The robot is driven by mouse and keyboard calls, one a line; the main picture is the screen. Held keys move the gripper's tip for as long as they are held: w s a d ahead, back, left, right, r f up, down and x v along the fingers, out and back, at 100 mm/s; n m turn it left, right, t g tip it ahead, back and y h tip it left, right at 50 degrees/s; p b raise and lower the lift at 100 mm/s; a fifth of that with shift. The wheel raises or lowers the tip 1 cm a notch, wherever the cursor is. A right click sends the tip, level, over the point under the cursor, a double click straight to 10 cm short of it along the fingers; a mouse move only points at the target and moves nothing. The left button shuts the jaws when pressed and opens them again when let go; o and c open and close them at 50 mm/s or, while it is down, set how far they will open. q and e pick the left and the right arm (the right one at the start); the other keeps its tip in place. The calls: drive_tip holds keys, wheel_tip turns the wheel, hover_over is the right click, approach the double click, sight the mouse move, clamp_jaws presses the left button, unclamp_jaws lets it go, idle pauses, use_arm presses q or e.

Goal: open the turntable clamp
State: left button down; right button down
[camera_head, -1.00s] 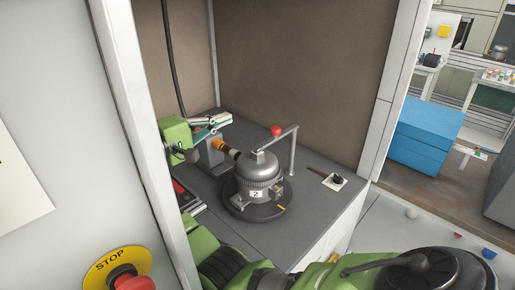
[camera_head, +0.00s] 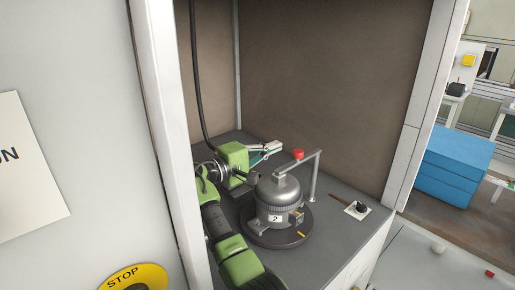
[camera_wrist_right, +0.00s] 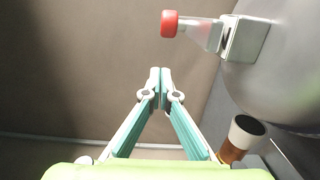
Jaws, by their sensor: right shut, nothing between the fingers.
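The turntable clamp (camera_head: 314,175) is a grey bar on a post, reaching over the compressor with a red knob (camera_head: 298,155) on it. The knob also shows in the wrist view (camera_wrist_right: 169,23). The grey compressor (camera_head: 279,197), labelled 2, stands upright on the dark round turntable (camera_head: 272,237). The bar's end lies at the compressor's top. My right gripper (camera_head: 280,147) is shut and empty, behind the compressor and just left of the knob, apart from it. The wrist view shows its fingertips (camera_wrist_right: 160,72) together, short of the knob. My left gripper is out of view.
The booth's back wall (camera_head: 330,80) rises behind the gripper. A torch-like nozzle (camera_wrist_right: 243,138) is close beside the gripper in the wrist view. A small black switch (camera_head: 357,208) sits on the bench right of the turntable. A white door post (camera_head: 168,140) stands at left.

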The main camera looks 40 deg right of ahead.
sight(300, 156)
drive_tip(key=shift+s+d+p, duration=0.15)
drive_tip(key=shift+s+p, duration=0.25)
drive_tip(key=shift+s, duration=0.5)
drive_tip(key=shift+s+d+p, duration=0.15)
drive_tip(key=shift+s+p, duration=0.2)
drive_tip(key=shift+s, duration=0.55)
